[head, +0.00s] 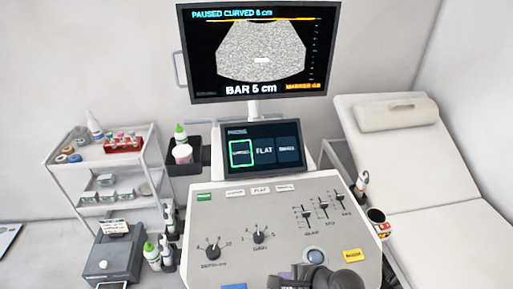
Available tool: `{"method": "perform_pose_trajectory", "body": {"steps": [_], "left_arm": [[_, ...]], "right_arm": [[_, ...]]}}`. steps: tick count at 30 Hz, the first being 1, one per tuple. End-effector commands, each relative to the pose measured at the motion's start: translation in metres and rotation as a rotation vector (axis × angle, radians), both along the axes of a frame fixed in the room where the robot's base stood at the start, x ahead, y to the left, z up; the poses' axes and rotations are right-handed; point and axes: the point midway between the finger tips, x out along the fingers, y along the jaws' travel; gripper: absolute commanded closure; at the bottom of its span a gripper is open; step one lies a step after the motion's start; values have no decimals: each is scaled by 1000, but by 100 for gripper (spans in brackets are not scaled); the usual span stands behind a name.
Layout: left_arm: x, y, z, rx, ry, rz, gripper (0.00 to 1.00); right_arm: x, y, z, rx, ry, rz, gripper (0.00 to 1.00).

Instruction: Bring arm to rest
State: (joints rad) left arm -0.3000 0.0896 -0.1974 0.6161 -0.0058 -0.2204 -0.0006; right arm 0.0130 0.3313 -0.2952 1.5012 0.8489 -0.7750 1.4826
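A dark grey part of an arm, seemingly my right one, shows at the bottom edge, right of centre, over the front of the ultrasound console (222,262). My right gripper (320,279) seems to be in this dark shape, but its fingers cannot be made out. I cannot tell whether it touches the panel or holds anything. My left arm and gripper are not in view. The upper monitor (250,95) reads "PAUSED CURVED 6 cm" and "BAR 5 cm". The small touch screen (264,172) has its left tile outlined in green.
A white trolley (98,156) with bottles and trays stands at left, with a grey box (112,262) before it. Bottles and probes hang at the console's left side. A probe (361,183) and a cup (377,220) sit at its right, beside the exam couch (440,205).

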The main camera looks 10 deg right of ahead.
Motion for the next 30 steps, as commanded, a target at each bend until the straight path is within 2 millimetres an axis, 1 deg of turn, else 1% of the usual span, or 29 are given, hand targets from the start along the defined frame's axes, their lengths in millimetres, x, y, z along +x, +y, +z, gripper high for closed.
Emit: {"method": "perform_pose_trajectory", "body": {"steps": [1, 3, 6, 8, 12, 15, 20, 21, 24, 26, 29, 30], "left_arm": [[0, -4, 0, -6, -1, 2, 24], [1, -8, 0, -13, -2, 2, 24], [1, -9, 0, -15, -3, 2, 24], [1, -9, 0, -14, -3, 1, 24], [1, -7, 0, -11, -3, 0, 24], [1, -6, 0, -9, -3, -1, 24], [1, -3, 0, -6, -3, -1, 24], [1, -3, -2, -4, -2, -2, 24], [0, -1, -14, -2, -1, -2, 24], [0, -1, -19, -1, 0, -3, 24], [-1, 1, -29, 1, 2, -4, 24], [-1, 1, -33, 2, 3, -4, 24]], "right_arm": [[-14, 8, 2, -66, -37, 105, 100], [-38, 17, 7, -213, -116, 315, 100], [-69, 18, 17, -429, -216, 592, 100], [-84, 14, 23, -542, -257, 732, 100], [-115, -2, 40, -774, -309, 1006, 100], [-134, -16, 53, -905, -310, 1168, 100], [-163, -41, 76, -1068, -268, 1391, 100], [-166, -45, 73, -1086, -253, 1430, 100], [-161, -43, 36, -1072, -244, 1436, 100], [-160, -43, 15, -1065, -237, 1443, 100], [-159, -43, -23, -1053, -225, 1454, 100], [-160, -43, -39, -1049, -221, 1459, 100]]}}
